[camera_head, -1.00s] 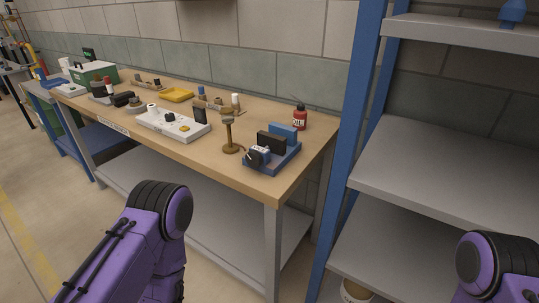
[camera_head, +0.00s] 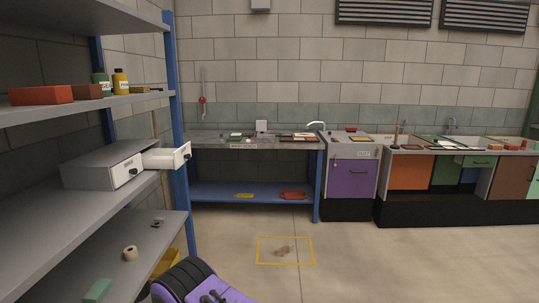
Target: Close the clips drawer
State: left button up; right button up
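A light grey drawer cabinet (camera_head: 100,160) stands on the middle shelf of the rack at left. One of its drawers (camera_head: 180,156) is pulled out and sticks past the shelf edge near the blue post, with a black knob on its front. Another drawer front (camera_head: 124,174) nearer me sits flush, also with a black knob. Any labels are too small to read, so I cannot tell which is the clips drawer. A purple part of my arm shows at the bottom. Neither gripper is in view.
The grey shelf rack (camera_head: 60,215) with blue posts fills the left. A roll of tape (camera_head: 130,253) and a green block (camera_head: 98,290) lie on the lower shelf. A steel bench (camera_head: 255,145) stands at the back. The floor in the middle is mostly clear.

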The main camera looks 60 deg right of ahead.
aim_at(153, 158)
jog(key=z, duration=1.85)
jog(key=i, duration=0.9)
jog(key=z, duration=0.4)
jog(key=i, duration=0.9)
jog(key=u, duration=1.05)
jog(key=i, duration=0.8)
jog(key=u, duration=0.9)
